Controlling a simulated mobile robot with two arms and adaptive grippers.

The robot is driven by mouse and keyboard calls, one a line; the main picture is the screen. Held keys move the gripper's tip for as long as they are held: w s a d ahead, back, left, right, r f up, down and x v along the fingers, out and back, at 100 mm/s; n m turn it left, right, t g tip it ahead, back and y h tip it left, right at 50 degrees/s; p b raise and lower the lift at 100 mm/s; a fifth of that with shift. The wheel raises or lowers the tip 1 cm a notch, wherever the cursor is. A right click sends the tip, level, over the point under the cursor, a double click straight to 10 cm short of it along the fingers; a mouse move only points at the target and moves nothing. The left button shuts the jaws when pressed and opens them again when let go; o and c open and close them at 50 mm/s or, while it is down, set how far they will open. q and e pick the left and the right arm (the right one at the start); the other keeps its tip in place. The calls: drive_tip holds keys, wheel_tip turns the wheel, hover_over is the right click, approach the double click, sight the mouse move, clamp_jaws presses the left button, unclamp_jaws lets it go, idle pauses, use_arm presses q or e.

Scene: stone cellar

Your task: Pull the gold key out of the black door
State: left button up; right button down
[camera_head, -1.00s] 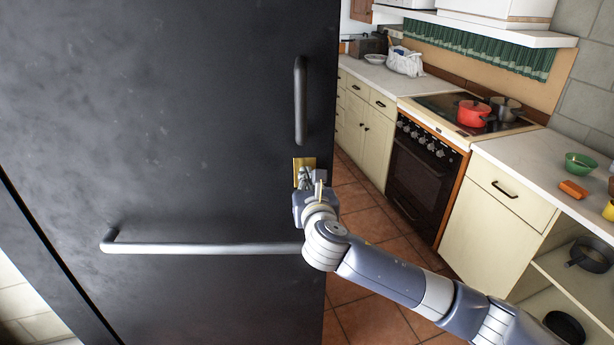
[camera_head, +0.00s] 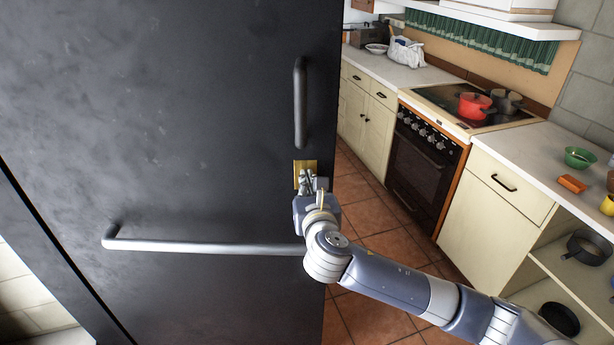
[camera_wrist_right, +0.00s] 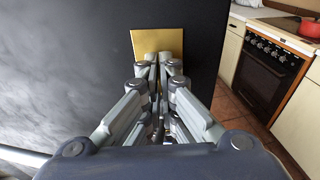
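The black door (camera_head: 180,130) fills the left half of the head view. A gold lock plate (camera_head: 305,165) is on it near its right edge, and the plate also shows in the wrist view (camera_wrist_right: 158,40). My right gripper (camera_head: 306,178) is at the plate, and its fingers come together in front of it in the wrist view (camera_wrist_right: 158,60). The fingertips are nearly touching, closed where the gold key sits; they hide almost all of the key. My left gripper is not in view.
A vertical handle (camera_head: 300,103) is above the plate and a long horizontal bar (camera_head: 200,247) is below it. To the right are an oven (camera_head: 418,163), a counter (camera_head: 520,150) and a red pot (camera_head: 474,105). Tiled floor (camera_head: 370,220) lies between door and cabinets.

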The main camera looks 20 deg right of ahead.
drive_tip(key=p+v, duration=0.1)
drive_tip(key=v, duration=0.2)
drive_tip(key=shift+a+f, duration=0.1)
drive_tip(key=shift+f, duration=0.05)
drive_tip(key=shift+s+a+f+p, duration=0.1)
drive_tip(key=shift+s+a+p, duration=0.05)
drive_tip(key=shift+s+p, duration=0.3)
drive_tip(key=shift+s+a+p, duration=0.15)
drive_tip(key=shift+s+p, duration=0.05)
drive_tip(key=shift+s, duration=0.35)
drive_tip(key=c, duration=1.7)
unclamp_jaws()
drive_tip(key=shift+s+d, duration=0.1)
drive_tip(key=shift+d, duration=0.1)
